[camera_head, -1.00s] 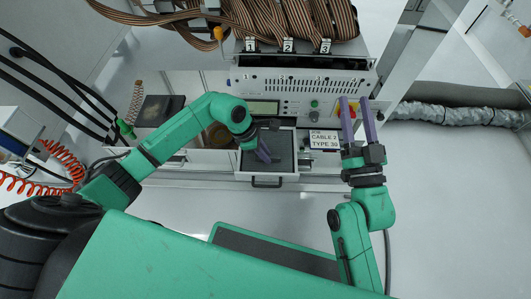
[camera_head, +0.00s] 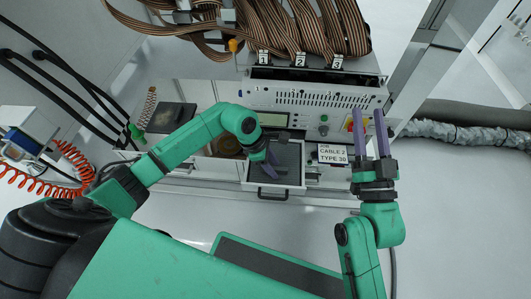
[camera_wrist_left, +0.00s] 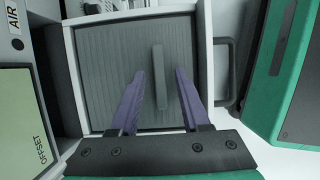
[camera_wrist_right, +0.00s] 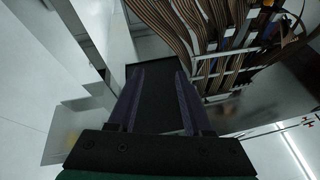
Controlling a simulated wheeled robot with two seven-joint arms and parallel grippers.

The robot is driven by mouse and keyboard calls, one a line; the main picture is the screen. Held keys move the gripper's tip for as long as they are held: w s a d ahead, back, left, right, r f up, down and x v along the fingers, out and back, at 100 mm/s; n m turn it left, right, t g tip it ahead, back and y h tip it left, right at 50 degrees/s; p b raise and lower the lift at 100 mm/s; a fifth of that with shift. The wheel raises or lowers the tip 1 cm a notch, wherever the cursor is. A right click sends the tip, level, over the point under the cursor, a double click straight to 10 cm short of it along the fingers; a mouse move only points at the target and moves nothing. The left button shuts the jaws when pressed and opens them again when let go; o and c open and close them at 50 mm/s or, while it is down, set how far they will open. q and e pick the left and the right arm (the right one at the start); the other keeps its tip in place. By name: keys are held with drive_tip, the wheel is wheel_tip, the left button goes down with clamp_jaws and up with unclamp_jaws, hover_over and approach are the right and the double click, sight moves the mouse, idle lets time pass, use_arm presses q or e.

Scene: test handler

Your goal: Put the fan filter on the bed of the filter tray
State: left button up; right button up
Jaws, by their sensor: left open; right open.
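The filter tray (camera_head: 290,186) is a white drawer pulled out of the machine front; its rim also shows in the left wrist view (camera_wrist_left: 204,60). A dark grey ribbed panel, which looks like the fan filter (camera_wrist_left: 105,70), lies inside the tray walls with a raised bar (camera_wrist_left: 159,78) across its middle. Whether it is fully seated, I cannot tell. My left gripper (camera_head: 271,158) is over the tray, open, its fingers (camera_wrist_left: 159,75) on either side of the bar with gaps. My right gripper (camera_head: 368,112) is open and empty before the machine's right side.
A label reading CABLE 2 TYPE 30 (camera_head: 333,154) is right of the tray. Ribbon cables (camera_head: 310,35) hang above the machine front. The floor right of my right arm is clear.

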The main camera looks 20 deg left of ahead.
sight(275, 168)
use_arm(q)
drive_tip(key=shift+r, duration=0.25)
drive_tip(key=p+v, duration=0.1)
drive_tip(key=v, duration=0.1)
drive_tip(key=shift+a+r, duration=0.2)
drive_tip(key=shift+r, duration=0.05)
drive_tip(key=p+v, duration=0.1)
drive_tip(key=v, duration=0.2)
drive_tip(key=shift+r, duration=0.15)
drive_tip(key=p+v, duration=0.2)
drive_tip(key=v, duration=0.3)
drive_tip(key=shift+a+r, duration=0.15)
drive_tip(key=shift+r, duration=0.2)
use_arm(e)
drive_tip(key=s+a+f+g+h, duration=0.1)
drive_tip(key=s+f+g, duration=0.3)
drive_tip(key=f, duration=0.7)
drive_tip(key=s+a+f+m+g, duration=0.1)
drive_tip(key=s+f+g, duration=0.4)
drive_tip(key=s+f, duration=0.3)
wheel_tip(275, 168, down, 4)
drive_tip(key=shift+s+f+h, duration=0.1)
drive_tip(key=shift+s+h, duration=0.3)
